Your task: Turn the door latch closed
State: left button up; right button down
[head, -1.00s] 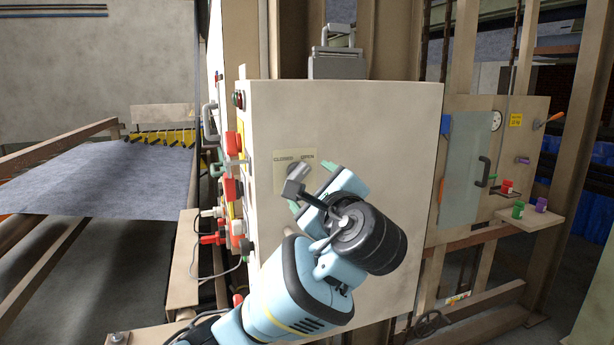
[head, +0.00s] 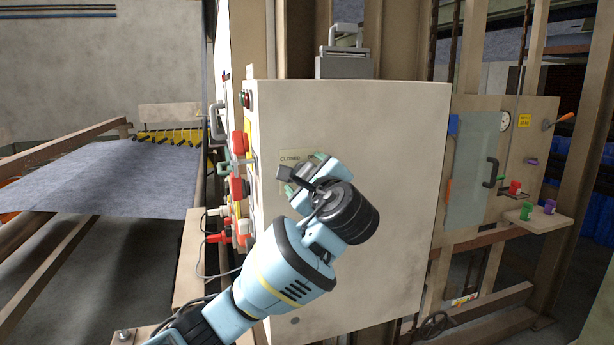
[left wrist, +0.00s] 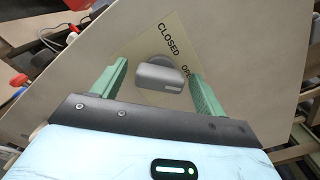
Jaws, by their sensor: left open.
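The door latch (left wrist: 160,75) is a grey turning handle on a pale label plate marked CLOSED and OPEN (left wrist: 172,42). In the left wrist view it sits between the two green fingers of my left gripper (left wrist: 157,74), with gaps on both sides. I cannot tell which mark it points at. In the head view my left gripper (head: 306,172) is at the label plate (head: 287,157) on the cabinet door (head: 390,170); it hides the latch and the OPEN mark. The gripper is open. My right gripper is not in view.
Red and green plugs or switches (head: 238,188) and cables line the cabinet's left side. A grey sheet on a frame (head: 110,175) lies at left. A second panel with a glass door (head: 472,170) and a small shelf (head: 538,218) stand at right. The door's right half is clear.

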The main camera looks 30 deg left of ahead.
pick_arm(q)
jog(key=c, duration=1)
jog(key=shift+n, duration=0.3)
jog(key=shift+f+n, duration=0.15)
jog(key=shift+n, duration=8.45)
